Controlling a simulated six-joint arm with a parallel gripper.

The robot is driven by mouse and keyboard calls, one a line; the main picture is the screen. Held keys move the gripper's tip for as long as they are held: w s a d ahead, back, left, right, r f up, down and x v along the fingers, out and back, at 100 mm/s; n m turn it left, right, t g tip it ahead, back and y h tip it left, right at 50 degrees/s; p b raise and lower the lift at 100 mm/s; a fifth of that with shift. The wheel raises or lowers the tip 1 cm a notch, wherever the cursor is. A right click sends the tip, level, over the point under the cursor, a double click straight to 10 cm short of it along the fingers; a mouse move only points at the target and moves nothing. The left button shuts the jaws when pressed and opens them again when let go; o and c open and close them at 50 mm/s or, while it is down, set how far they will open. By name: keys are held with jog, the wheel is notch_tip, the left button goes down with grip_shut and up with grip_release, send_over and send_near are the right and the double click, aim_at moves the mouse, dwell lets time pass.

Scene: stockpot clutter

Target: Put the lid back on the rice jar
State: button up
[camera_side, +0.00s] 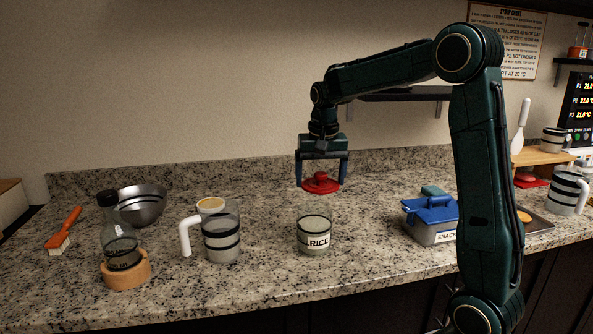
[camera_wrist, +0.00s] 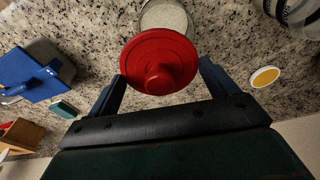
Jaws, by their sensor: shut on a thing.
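The rice jar (camera_side: 314,236) is a clear glass jar labelled RICE, standing upright and open on the counter. It also shows in the wrist view (camera_wrist: 166,14), partly hidden behind the lid, with pale rice inside. The red lid (camera_side: 320,184) is a round disc with a knob. My gripper (camera_side: 321,184) is shut on the lid and holds it in the air, above and behind the jar and apart from it. In the wrist view the lid (camera_wrist: 150,52) sits between the two fingers of my gripper (camera_wrist: 160,82).
A blue-lidded snack box (camera_side: 430,218) stands to the right. Further left are a bottle in a wooden ring (camera_side: 124,270), a metal bowl (camera_side: 142,205) and a brush (camera_side: 63,232).

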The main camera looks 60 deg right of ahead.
jog(key=w+a+f+n, duration=0.3)
jog(key=w+a+n, duration=0.3)
jog(key=a, duration=0.4)
jog(key=a+f+n, duration=0.1)
jog(key=a+f, duration=0.2)
jog(key=s+a+f+n+y, duration=0.1)
jog(key=a+f+n, duration=0.1)
jog(key=a+f, duration=0.1)
jog(key=s+a+f+n, duration=0.1)
jog(key=a+f, duration=0.2)
jog(key=f, duration=0.1)
jog(key=shift+s+a+t, duration=0.15)
jog(key=shift+s+t, duration=0.05)
jog(key=shift+t, duration=0.1)
jog(key=d+r, duration=0.8)
jog(key=d, duration=0.1)
notch_tip(320, 180, up, 8)
jog(key=n, duration=0.1)
send_over(317, 188)
jog(key=shift+w+d+f+y, duration=0.15)
jog(key=shift+w+d+y, duration=0.15)
jog(key=shift+w+d, duration=0.15)
jog(key=shift+f, duration=4.05)
jog(key=shift+f, duration=0.1)
